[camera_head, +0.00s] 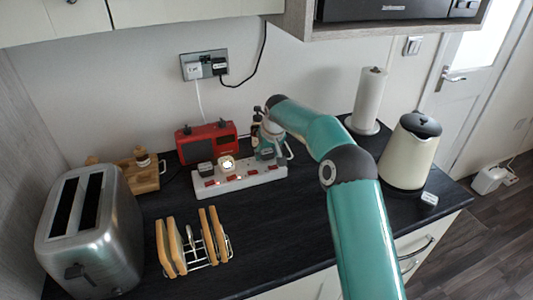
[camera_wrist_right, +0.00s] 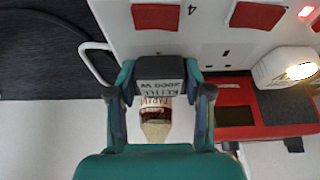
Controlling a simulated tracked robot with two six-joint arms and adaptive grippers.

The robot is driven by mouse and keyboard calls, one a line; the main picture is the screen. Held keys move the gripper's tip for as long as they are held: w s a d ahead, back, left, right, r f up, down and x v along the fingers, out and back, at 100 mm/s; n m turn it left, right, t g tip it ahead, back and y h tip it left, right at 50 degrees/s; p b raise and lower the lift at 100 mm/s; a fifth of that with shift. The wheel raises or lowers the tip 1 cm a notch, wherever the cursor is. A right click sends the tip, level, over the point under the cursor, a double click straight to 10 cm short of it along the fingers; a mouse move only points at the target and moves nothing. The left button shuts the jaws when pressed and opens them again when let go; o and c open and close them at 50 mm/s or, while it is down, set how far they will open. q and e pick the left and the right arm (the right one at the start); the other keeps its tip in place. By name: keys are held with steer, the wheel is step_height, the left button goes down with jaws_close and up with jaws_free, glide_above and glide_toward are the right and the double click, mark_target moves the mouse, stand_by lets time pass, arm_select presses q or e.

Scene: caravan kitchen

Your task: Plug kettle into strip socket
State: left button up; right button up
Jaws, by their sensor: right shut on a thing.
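The white strip socket (camera_head: 245,180) lies on the dark counter, with red switches along it. A dark plug (camera_head: 205,169) and a white plug with a lit spot (camera_head: 228,163) sit at its left part. My right gripper (camera_head: 268,150) is over its right end. In the right wrist view my right gripper (camera_wrist_right: 160,95) is shut on a grey plug (camera_wrist_right: 158,89) marked as kettle, 3000 W. The plug is close to the strip (camera_wrist_right: 200,30); its pins are hidden, so I cannot tell whether they touch. The cream kettle (camera_head: 408,155) stands at the right. My left gripper is not in view.
A red radio (camera_head: 207,141) stands right behind the strip, with a small bottle (camera_head: 256,125) beside it. A toast rack (camera_head: 195,245) and steel toaster (camera_head: 90,230) are at the left. A paper towel roll (camera_head: 369,98) stands behind my right arm.

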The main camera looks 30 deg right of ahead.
steer(key=shift+s+f, duration=0.1)
steer(key=shift+f, duration=0.35)
steer(key=shift+s+a+f+b, duration=0.2)
steer(key=shift+f+b, duration=0.15)
steer(key=shift+f, duration=0.15)
steer(key=shift+d, duration=0.1)
steer(key=o, duration=0.9)
steer(key=shift+c, duration=0.2)
steer(key=o, duration=0.5)
steer(key=shift+w+d+f, duration=0.1)
steer(key=shift+w+f, duration=0.1)
steer(key=shift+c, duration=0.2)
steer(key=shift+r, duration=0.25)
steer(key=shift+r, duration=0.2)
steer(key=v, duration=1.1)
steer(key=shift+r, duration=0.35)
